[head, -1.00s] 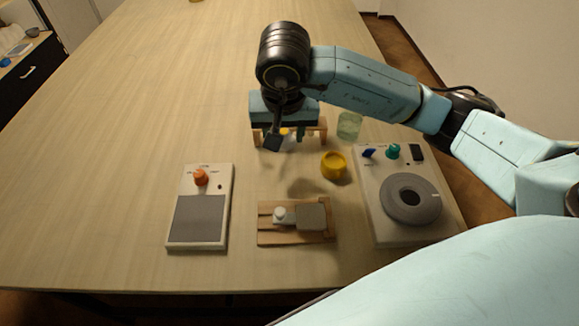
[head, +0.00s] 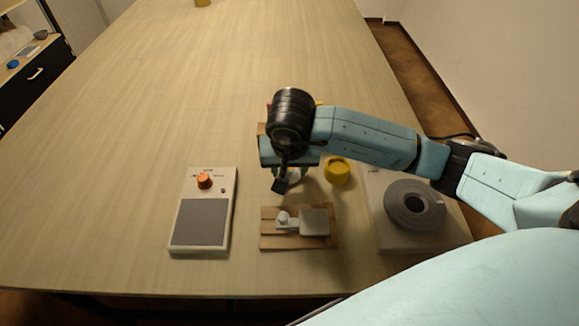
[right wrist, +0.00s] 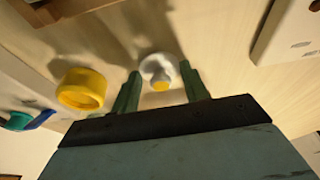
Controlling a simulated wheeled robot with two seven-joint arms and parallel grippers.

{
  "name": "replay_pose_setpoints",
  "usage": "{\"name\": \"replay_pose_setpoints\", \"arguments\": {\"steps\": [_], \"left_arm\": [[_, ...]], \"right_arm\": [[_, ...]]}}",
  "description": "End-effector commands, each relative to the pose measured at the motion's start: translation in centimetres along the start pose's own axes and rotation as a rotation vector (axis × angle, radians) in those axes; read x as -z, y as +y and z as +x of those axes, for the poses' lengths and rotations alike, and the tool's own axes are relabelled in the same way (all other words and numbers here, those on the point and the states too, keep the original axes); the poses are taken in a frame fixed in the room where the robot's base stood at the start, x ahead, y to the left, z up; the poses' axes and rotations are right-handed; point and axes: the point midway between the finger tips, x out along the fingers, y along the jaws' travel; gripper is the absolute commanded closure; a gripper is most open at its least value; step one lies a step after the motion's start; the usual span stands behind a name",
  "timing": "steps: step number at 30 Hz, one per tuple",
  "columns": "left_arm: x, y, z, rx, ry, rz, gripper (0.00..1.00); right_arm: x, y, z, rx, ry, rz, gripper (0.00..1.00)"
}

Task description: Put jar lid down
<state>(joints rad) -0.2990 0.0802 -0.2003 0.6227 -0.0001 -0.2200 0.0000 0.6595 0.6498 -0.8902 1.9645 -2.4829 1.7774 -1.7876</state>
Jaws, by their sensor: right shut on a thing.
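The thing in my right gripper is a small white round piece with a yellow spot, which I take for the jar lid (right wrist: 150,65). My right gripper (right wrist: 160,72) is shut on it, with one green finger on each side. In the head view the lid (head: 294,176) shows only as a bit of white under the gripper, behind the wooden block with the grey plate. The gripper's body hides most of it, and I cannot tell if it touches the table. My left gripper is not in view.
A yellow cup-like piece (head: 337,173) stands just right of the gripper. The wooden block (head: 268,240) lies in front. A panel with an orange knob (head: 204,181) is left, a device with a grey disc (head: 415,206) right. The table (head: 130,150) is clear at left.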

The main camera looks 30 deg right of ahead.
Motion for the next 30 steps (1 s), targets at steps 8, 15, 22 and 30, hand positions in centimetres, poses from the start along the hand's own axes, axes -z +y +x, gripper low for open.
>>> {"name": "replay_pose_setpoints", "arguments": {"steps": [8, 15, 22, 30], "left_arm": [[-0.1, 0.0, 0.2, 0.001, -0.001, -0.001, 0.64], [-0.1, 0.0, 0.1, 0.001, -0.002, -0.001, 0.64], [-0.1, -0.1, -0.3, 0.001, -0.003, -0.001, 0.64], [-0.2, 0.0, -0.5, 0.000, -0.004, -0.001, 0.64]], "right_arm": [[-0.1, 0.0, 0.2, 0.000, 0.000, -0.001, 0.33], [-0.1, 0.0, 0.1, 0.000, -0.001, -0.001, 0.33], [0.2, -0.1, -2.2, 0.003, 0.003, -0.002, 0.33], [0.2, -0.1, -8.2, 0.003, 0.004, -0.002, 0.33]]}}
